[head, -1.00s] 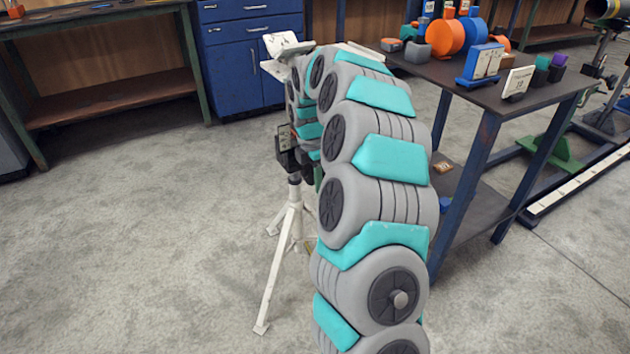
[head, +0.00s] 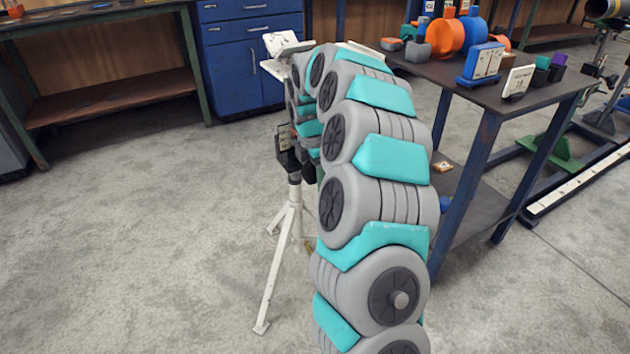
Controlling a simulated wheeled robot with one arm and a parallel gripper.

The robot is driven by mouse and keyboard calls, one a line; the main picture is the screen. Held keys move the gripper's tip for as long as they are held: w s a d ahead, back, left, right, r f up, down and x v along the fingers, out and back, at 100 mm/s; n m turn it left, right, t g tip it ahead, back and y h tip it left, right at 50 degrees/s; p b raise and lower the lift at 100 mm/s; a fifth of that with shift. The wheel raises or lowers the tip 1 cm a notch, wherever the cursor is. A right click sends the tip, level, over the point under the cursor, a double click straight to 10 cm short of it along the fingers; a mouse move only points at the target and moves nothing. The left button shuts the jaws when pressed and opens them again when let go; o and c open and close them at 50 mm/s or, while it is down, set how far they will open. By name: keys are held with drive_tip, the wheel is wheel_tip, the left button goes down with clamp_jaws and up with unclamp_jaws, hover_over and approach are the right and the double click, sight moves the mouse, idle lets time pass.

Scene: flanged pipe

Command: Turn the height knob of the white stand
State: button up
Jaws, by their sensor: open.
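The white stand (head: 273,272) stands upright on splayed legs on the concrete floor, left of my arm. Its white top (head: 283,46) shows above and behind the arm, and part of its column is hidden by the arm. My gripper (head: 288,163) is a small dark shape at the stand's column, just above where the legs meet. It is open, but its fingertips are hard to make out. I cannot make out the height knob, nor whether the gripper touches it.
A dark-topped table (head: 480,92) with blue legs stands close to the right of my arm, with orange and blue parts on it. A blue cabinet (head: 250,58) and a workbench (head: 100,105) are at the back. The floor at left is clear.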

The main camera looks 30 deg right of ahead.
drive_tip(key=r, duration=0.7)
drive_tip(key=shift+a+r+b, duration=0.15)
drive_tip(key=shift+a+b, duration=0.1)
drive_tip(key=shift+b, duration=0.05)
